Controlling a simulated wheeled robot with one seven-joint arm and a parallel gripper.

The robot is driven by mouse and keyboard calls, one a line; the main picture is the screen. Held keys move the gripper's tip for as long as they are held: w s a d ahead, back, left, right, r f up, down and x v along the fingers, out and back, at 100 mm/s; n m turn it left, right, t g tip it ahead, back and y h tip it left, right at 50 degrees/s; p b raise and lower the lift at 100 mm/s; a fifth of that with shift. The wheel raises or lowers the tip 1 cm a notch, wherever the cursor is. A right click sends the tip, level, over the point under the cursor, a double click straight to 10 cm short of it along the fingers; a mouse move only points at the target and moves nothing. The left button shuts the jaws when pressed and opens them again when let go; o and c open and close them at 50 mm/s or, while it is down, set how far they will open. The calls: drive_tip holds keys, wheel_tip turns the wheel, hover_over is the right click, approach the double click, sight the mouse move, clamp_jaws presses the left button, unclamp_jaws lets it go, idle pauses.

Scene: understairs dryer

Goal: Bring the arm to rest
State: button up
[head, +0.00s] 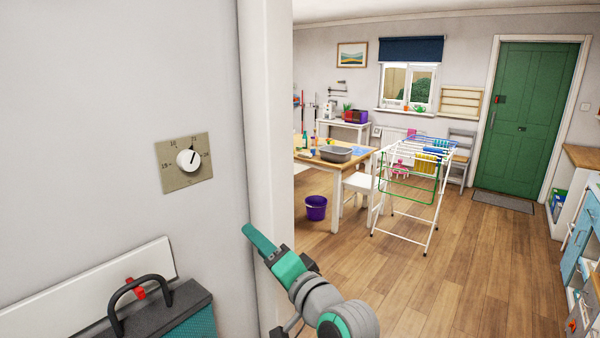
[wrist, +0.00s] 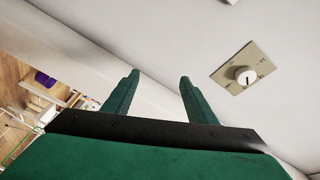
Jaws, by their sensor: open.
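My gripper (head: 262,241) is raised beside the white edge of the wall opening in the head view, with my grey and teal arm reaching up from the bottom. In the wrist view its two green fingers (wrist: 156,92) stand apart with nothing between them. A dial with a white knob on a beige plate (head: 184,163) is on the wall to the left of my gripper. The dial also shows at the upper right of the wrist view (wrist: 243,68). My gripper is apart from the dial. I cannot tell how close the fingers are to the wall edge.
The wall edge (head: 266,120) rises right beside my gripper. A dark box with a handle (head: 165,310) stands at the lower left. A drying rack (head: 410,190), a table (head: 335,168) and a purple bucket (head: 316,208) stand farther back. Wooden floor (head: 480,270) is clear at the right.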

drive_tip(key=s+d+f+m+t+h, duration=0.1)
drive_tip(key=s+d+f+h, duration=0.1)
drive_tip(key=f, duration=0.7)
drive_tip(key=s+d+f+h, duration=0.2)
drive_tip(key=s+f+h, duration=0.1)
drive_tip(key=f, duration=0.6)
drive_tip(key=s+d+f+m+t+h, duration=0.1)
drive_tip(key=s+d+f+h, duration=0.1)
drive_tip(key=f, duration=0.7)
drive_tip(key=s+d+f+n+h, duration=0.1)
drive_tip(key=s+d+f+h, duration=0.2)
drive_tip(key=s+f, duration=0.9)
drive_tip(key=s+n+g+h, duration=0.1)
drive_tip(key=s+n, duration=0.5)
drive_tip(key=s, duration=2)
drive_tip(key=shift+a+r, duration=0.3)
drive_tip(key=shift+r, duration=0.15)
drive_tip(key=shift+c, duration=0.3)
